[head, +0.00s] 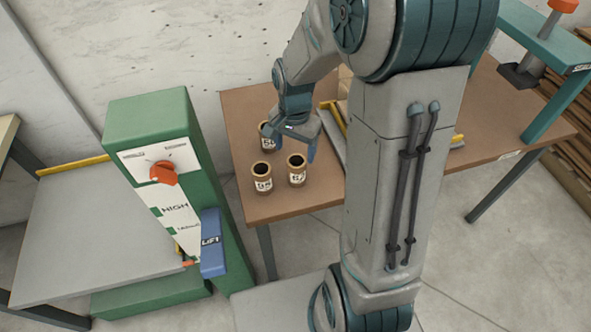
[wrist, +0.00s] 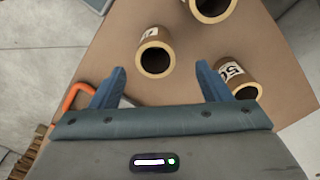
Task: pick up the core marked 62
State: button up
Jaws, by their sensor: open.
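Three tan cores with dark hollow ends stand on the brown table (head: 240,105). The front right core (head: 297,172) has a label starting with 6; its second digit is hard to read. It appears to be the core (wrist: 155,60) ahead of my fingertips in the wrist view, its label mostly turned away. A core with a label like 95 or 35 (head: 261,178) stands to its left. The core marked 50 (head: 265,130) is behind, partly covered by my gripper (head: 289,142); it shows at right in the wrist view (wrist: 238,76). My gripper is open and empty, above the cores.
A green machine (head: 150,120) with a red knob and a blue LIFT part (head: 212,242) stands left of the table. A yellow-edged grey tray (head: 335,130) lies right of the cores, partly behind my arm. A teal press (head: 548,60) is at the far right.

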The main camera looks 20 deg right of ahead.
aim_at(297, 168)
jog(key=f, duration=0.8)
jog(key=shift+s+d+f, duration=0.1)
jog(key=shift+s+d, duration=0.1)
jog(key=c, duration=1.1)
